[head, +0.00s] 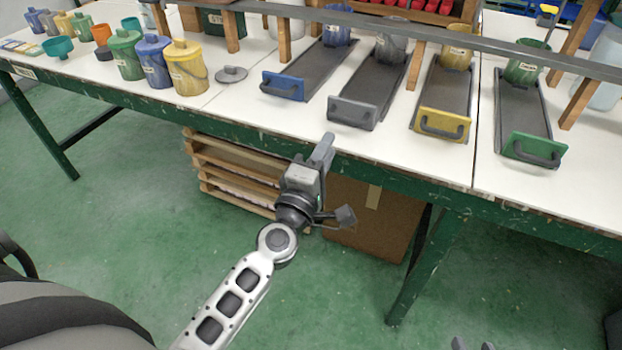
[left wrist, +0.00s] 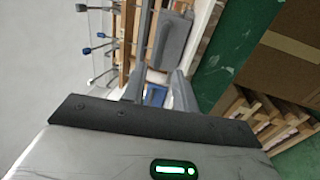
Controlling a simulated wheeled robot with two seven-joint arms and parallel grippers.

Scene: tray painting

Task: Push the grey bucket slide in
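The grey bucket slide stands out toward the table's front edge. Its grey front plate (head: 352,113) has a dark handle and its dark tray (head: 368,80) runs back to the grey bucket (head: 390,48). The plate also shows in the left wrist view (left wrist: 173,42). My left gripper (head: 324,150) is just off the table edge, in front of and a little left of that plate, not touching it. Its fingers (left wrist: 158,90) are apart with nothing between them. Only the fingertips of my right gripper (head: 472,345) show at the bottom edge, apart.
A blue slide (head: 283,86) is left of the grey one; yellow (head: 440,124) and green (head: 533,149) slides are right. Several pots and a grey lid (head: 231,74) are at left. Pallets (head: 235,170) are below the table.

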